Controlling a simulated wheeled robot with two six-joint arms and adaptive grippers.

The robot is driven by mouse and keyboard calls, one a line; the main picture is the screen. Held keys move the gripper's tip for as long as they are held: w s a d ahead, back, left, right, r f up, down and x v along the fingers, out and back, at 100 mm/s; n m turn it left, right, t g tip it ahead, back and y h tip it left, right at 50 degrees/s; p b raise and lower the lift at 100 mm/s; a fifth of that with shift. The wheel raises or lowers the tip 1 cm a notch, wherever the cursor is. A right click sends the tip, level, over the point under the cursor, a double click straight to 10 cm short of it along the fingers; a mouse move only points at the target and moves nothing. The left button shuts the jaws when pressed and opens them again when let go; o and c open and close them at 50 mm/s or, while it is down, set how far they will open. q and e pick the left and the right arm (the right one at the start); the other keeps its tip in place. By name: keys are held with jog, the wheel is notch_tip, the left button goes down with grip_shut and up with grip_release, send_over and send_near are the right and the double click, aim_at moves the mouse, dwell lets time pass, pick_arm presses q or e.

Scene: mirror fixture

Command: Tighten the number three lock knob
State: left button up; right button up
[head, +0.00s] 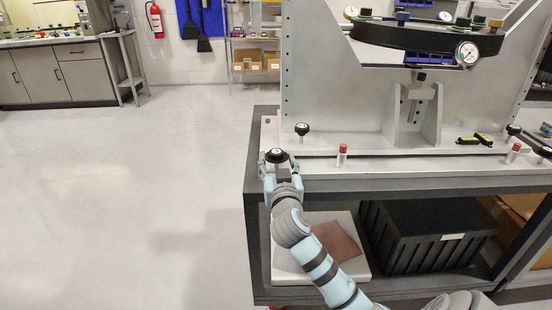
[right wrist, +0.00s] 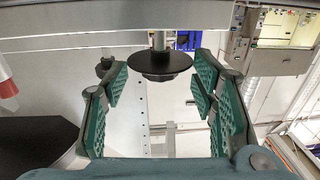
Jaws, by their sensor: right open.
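A round black lock knob (head: 277,155) with a white mark on top stands at the front left corner of the metal fixture base. My right gripper (head: 280,169) is at this knob, its fingers on either side. In the right wrist view the same knob (right wrist: 160,66) lies ahead, between the open fingers (right wrist: 162,100), with clear gaps on both sides. A second black knob (head: 302,129) stands behind it. More black knobs (head: 514,130) (head: 544,152) stand at the right end. The numbers on the knobs are too small to read. My left gripper is not in view.
Red-capped posts (head: 343,154) (head: 514,152) stand along the front of the base. A round mirror mount (head: 425,38) with a dial gauge (head: 467,53) sits above. A black crate (head: 430,236) is on the lower shelf. The floor (head: 130,190) to the left is clear.

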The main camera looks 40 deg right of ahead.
aim_at(275, 158)
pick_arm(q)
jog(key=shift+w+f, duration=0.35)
pick_arm(e)
jog(key=shift+x, duration=1.9)
jog(key=shift+b, duration=0.3)
jog(key=c, duration=1.2)
jog(key=shift+o, duration=0.3)
jog(key=m+g+h+b, duration=0.3)
jog(key=shift+f+h, duration=0.1)
jog(key=shift+h, duration=0.2)
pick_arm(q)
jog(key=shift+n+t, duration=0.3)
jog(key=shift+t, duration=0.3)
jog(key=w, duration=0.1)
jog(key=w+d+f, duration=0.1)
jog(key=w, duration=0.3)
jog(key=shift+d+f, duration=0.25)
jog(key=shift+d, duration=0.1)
pick_arm(e)
jog(key=o, duration=1.1)
jog(key=shift+o, duration=0.2)
